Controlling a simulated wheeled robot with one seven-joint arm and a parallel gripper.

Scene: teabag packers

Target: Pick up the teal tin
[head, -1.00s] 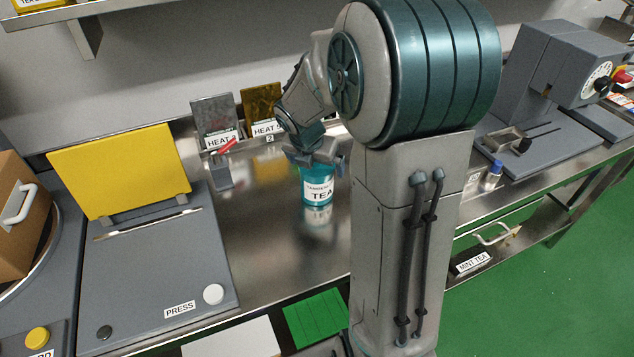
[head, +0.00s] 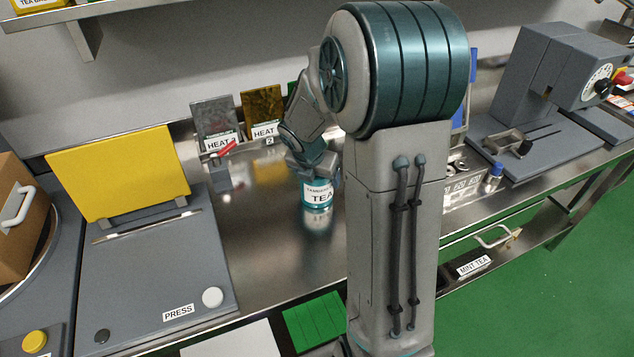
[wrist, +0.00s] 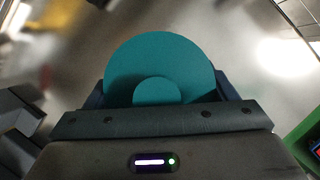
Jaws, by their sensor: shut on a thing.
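The teal tin (head: 317,195), with a white label reading TEA, stands upright on the steel counter in the head view. My gripper (head: 314,176) is over its top and shut on it; my own wrist hides the upper part of the tin. In the wrist view the tin's round teal lid (wrist: 160,62) with its small knob lies between the two dark fingers, one at each side. I cannot tell any gap between the tin's base and the counter.
A grey press (head: 150,265) with a yellow plate (head: 118,172) stands to the left. Heat plates (head: 214,118) stand in holders behind the tin. A grey machine (head: 548,70) is at the right. The counter (head: 262,235) in front of the tin is clear.

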